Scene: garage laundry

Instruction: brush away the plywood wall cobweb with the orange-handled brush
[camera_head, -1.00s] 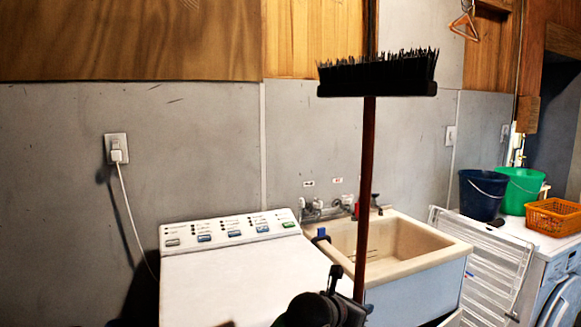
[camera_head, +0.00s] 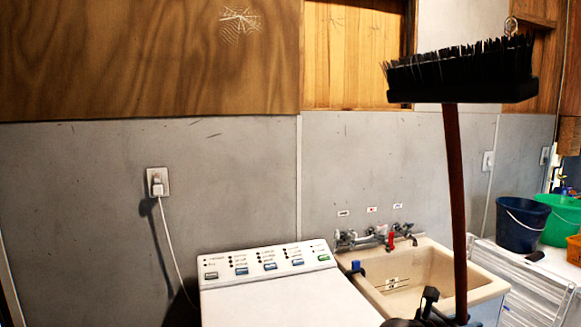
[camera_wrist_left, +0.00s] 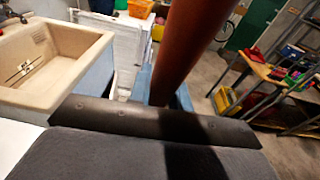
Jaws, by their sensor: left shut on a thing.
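A white cobweb (camera_head: 239,20) clings to the brown plywood wall panel (camera_head: 120,60), near the top of the head view. The brush (camera_head: 460,75) stands nearly upright on the right, with black bristles facing up and a reddish-brown handle. Its head is right of the cobweb in the picture and looks apart from it. My left gripper (camera_head: 432,316) is shut on the handle at the bottom of the head view, partly cut off by the edge. The handle (camera_wrist_left: 190,45) also rises large through the left wrist view. My right gripper is not in view.
A white washing machine (camera_head: 290,300) and a beige sink (camera_head: 425,275) stand below the wall. A plugged-in cord (camera_head: 176,245) hangs on the grey wall. Blue (camera_head: 520,226) and green (camera_head: 562,222) buckets are at the right. The wall before the cobweb looks clear.

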